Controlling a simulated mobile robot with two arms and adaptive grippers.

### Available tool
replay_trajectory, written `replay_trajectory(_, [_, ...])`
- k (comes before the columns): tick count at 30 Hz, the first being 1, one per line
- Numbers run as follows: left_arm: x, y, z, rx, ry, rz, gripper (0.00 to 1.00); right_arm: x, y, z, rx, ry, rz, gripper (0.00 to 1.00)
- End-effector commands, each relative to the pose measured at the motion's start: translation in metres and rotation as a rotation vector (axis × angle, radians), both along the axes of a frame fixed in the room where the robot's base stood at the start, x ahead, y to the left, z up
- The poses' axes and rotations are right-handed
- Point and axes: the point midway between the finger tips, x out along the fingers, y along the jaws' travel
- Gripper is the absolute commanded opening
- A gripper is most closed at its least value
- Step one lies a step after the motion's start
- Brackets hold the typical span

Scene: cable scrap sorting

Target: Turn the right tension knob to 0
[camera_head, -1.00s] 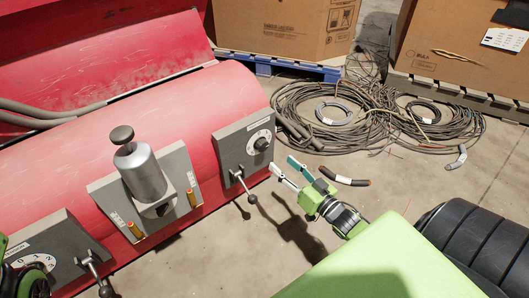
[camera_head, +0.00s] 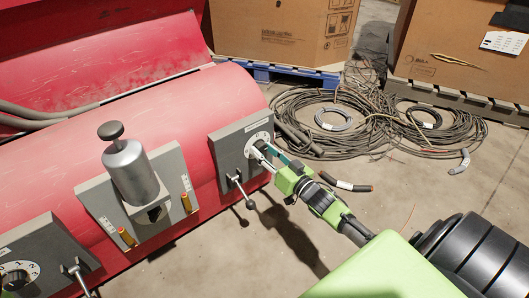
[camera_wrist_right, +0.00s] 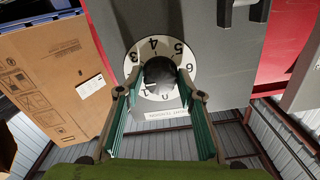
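The right tension knob (camera_wrist_right: 158,74) is black and sits on a white numbered dial (camera_wrist_right: 178,50) in the right wrist view. The numbers 1, 3, 4, 5 and 6 show; I cannot read the knob's pointer. In the head view the dial (camera_head: 262,136) is on the right grey panel, partly hidden by my fingers. My right gripper (camera_wrist_right: 159,82) is open, with one finger on each side of the knob. I cannot tell whether the fingertips touch it. In the head view my right gripper (camera_head: 264,151) reaches the panel from the right. My left gripper is not in view.
A lever with a ball end (camera_head: 249,203) hangs from the right panel, just below my gripper. A silver cylinder (camera_head: 133,172) stands on the middle panel. Another dial (camera_head: 33,268) is at lower left. Cable coils (camera_head: 340,120) lie on the floor behind.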

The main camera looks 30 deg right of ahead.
Motion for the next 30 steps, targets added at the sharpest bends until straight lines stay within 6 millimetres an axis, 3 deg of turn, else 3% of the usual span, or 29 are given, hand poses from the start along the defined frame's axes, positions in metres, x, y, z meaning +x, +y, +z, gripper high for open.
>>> replay_trajectory(1, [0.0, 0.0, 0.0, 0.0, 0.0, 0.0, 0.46, 0.0, 0.0, 0.0, 0.0, 0.0, 0.0, 0.18])
replay_trajectory(3, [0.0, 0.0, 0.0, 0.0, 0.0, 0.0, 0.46, 0.0, 0.0, 0.0, 0.0, 0.0, 0.0, 0.08])
replay_trajectory(14, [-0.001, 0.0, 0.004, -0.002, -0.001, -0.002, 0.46, 0.0, 0.0, 0.001, -0.038, -0.004, 0.0, 0.08])
replay_trajectory(30, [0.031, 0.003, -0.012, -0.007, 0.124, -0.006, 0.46, 0.0, 0.0, 0.003, -0.448, -0.036, -0.001, 0.08])
